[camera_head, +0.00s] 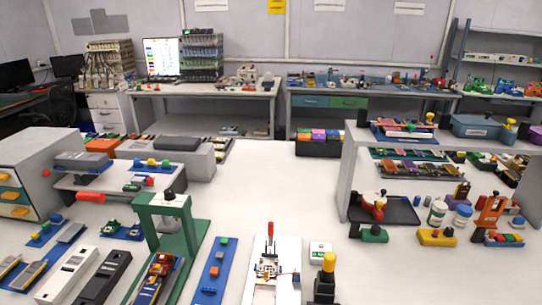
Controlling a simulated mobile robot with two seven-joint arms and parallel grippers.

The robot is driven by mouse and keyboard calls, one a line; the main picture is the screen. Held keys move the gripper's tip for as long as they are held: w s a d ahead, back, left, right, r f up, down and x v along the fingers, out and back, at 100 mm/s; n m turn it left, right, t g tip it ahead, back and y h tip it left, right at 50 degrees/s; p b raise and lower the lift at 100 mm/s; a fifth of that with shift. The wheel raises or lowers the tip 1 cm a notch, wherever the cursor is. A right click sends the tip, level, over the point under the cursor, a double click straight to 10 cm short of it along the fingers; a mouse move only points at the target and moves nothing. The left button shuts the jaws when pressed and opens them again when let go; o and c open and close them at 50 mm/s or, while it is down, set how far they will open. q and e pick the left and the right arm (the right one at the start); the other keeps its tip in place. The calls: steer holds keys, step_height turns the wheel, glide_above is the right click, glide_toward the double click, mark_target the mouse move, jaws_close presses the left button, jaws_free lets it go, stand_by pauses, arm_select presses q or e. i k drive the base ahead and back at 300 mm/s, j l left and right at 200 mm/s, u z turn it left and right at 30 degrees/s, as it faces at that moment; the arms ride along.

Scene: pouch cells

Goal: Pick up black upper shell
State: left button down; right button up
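A long black shell (104,276) lies flat on the white table at the lower left, slanting toward the front edge of the view. A similar white shell (71,274) lies just left of it, with a narrow gap between them. The near end of the black shell is close to the bottom of the picture. Neither of my grippers shows in the head view, and nothing is seen holding the black shell.
A blue strip (213,268) and a white fixture with a red lever (268,285) are farther right. The middle table behind them is clear.

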mark_target(97, 290)
steer(key=k+u, duration=0.1)
steer(key=u, duration=1.25)
steer(key=i+j+u, duration=0.2)
steer(key=i+u, duration=0.2)
steer(key=i+j+u, duration=0.15)
steer(key=i+u, duration=0.2)
